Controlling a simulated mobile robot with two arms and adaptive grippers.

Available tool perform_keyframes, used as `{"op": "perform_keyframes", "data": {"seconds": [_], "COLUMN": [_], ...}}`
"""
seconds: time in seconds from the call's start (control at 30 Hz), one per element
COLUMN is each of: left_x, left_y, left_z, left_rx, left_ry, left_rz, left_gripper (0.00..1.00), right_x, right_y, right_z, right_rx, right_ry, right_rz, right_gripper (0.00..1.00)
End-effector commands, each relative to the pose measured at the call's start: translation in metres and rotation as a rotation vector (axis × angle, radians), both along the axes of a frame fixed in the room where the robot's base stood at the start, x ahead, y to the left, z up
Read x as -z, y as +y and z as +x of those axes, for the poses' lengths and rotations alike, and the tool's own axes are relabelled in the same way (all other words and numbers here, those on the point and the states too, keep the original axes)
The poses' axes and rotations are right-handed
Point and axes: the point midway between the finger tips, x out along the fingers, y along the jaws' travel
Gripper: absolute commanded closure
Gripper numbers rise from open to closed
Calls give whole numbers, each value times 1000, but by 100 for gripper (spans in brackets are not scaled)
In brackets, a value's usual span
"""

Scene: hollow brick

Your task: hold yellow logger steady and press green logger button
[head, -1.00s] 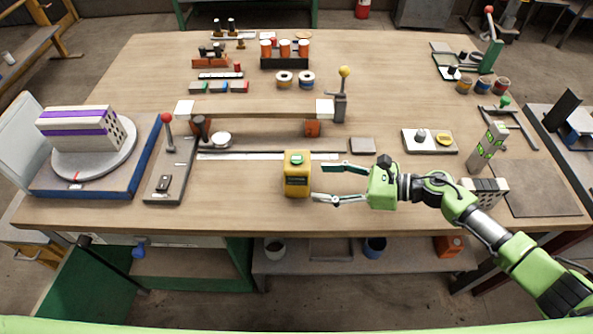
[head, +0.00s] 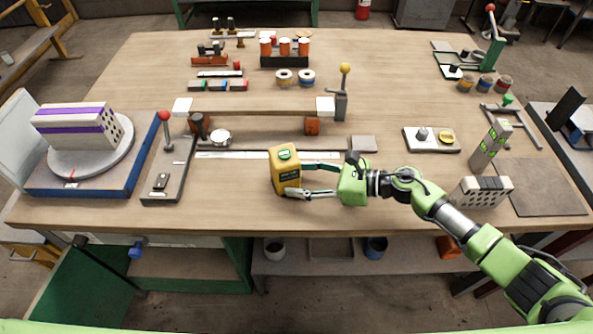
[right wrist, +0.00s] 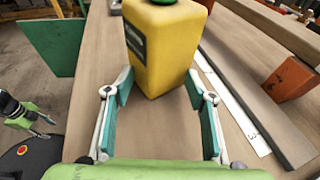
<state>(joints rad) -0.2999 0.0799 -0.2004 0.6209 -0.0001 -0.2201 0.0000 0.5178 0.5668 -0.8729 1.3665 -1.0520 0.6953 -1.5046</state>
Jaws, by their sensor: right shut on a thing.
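The yellow logger (head: 287,178) stands near the front middle of the table, with a round green button (head: 285,155) on its top and a dark label on its front. It looks turned or slightly tilted in the head view. My right gripper (head: 303,179) comes from the right and is shut on the logger's lower part. In the right wrist view the logger (right wrist: 165,50) is between and just beyond the fingertips (right wrist: 160,85), its top cut off by the frame. What seems to be my left gripper (right wrist: 28,116) shows small at the left edge, away from the logger.
Behind the logger lie a pale ruled strip (head: 240,155) and a raised wooden beam (head: 255,107). A red-knobbed lever fixture (head: 168,175) stands to the left. A grey holed block (head: 482,192) lies to the right. The table's front strip is mostly clear.

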Motion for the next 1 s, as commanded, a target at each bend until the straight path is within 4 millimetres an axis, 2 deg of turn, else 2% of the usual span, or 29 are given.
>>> {"op": "perform_keyframes", "data": {"seconds": [0.03, 0.1, 0.17, 0.23, 0.47, 0.6, 0.7, 0.93, 0.97, 1.0], "left_x": [0, 0, 0, 0, 0, 0, 0, 0, 0, 0], "left_y": [0, 0, 0, 0, 0, 0, 0, 0, 0, 1], "left_z": [0, 0, 0, 0, 0, 0, 0, 0, 0, -1], "left_rx": [0, 0, 0, 0, 0, 0, 0, 0, -1, -1], "left_ry": [-1, -1, -1, -1, -1, -1, -1, 0, 0, 2], "left_rz": [0, 0, 0, 0, 0, 0, 0, 0, 0, 1], "left_gripper": [60, 60, 60, 60, 60, 60, 60, 60, 55, 44], "right_x": [0, 0, 0, 0, 0, 0, 0, 0, 0, 0], "right_y": [0, 0, 0, 0, 0, 0, 0, 0, 0, 0], "right_z": [0, 0, 0, 0, 0, 0, 0, 0, 0, 0], "right_rx": [0, 0, 0, 0, 0, 0, 0, 0, 0, 0], "right_ry": [0, 0, 0, 0, 0, 0, -1, 0, 0, 0], "right_rz": [0, 1, 1, 1, 1, 1, 1, 1, 1, 1], "right_gripper": [66, 79, 86, 100, 100, 65, 44, 44, 44, 44]}}
